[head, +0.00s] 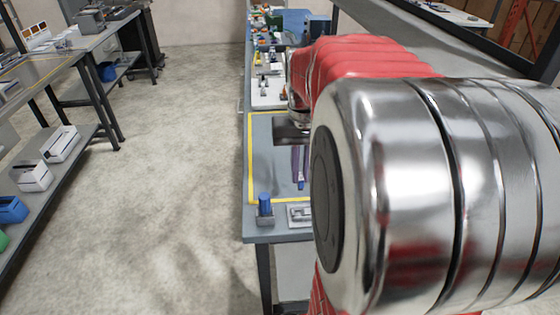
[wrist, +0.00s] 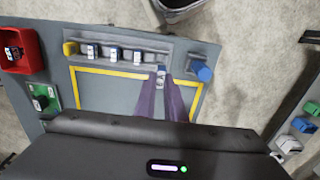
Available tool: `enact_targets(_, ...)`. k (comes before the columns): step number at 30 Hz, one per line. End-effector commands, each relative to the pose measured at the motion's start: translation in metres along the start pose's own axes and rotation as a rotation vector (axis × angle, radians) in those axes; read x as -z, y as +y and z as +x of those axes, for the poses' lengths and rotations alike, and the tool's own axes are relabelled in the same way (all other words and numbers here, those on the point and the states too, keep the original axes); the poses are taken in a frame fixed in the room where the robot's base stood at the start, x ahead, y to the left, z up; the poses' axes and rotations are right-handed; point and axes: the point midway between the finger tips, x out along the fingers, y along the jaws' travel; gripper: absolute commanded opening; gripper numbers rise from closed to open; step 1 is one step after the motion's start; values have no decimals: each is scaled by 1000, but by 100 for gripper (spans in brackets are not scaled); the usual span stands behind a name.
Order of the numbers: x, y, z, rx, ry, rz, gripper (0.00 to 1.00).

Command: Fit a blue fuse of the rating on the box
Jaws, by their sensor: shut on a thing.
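My gripper (wrist: 161,88) has purple fingers shut on a small blue fuse (wrist: 161,72) with a pale label, at the front edge of the grey rack in the wrist view. In the head view my gripper (head: 299,168) points down over the bench, with the blue fuse (head: 301,184) at its tips. A grey rack (wrist: 150,44) holds a row of blue and white fuses (wrist: 114,53); their ratings are too small to read. A green board (wrist: 42,97) with a pale part lies at the left. I cannot tell whether the held fuse touches the rack.
A red bin (wrist: 20,62) with a blue and white piece stands at the left. Yellow tape (wrist: 110,72) marks a mostly clear bench area. Cluttered parts fill the far bench.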

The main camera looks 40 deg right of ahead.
Motion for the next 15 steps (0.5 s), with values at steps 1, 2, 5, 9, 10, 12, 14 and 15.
enact_targets(1, 0, 0, -1, 0, 1, 0, 0)
enact_targets(2, 0, 0, -1, 0, 1, 0, 0)
enact_targets(5, 0, 0, -2, 0, 1, 0, 0)
enact_targets(9, 0, 0, -4, 0, 0, 0, 0)
enact_targets(10, 0, 0, -5, 0, 0, 0, 0)
enact_targets(12, 0, 0, -6, 0, 0, 0, 0)
enact_targets(14, 0, 0, -6, 0, 0, 0, 0)
enact_targets(15, 0, 0, -7, 0, 0, 0, 0)
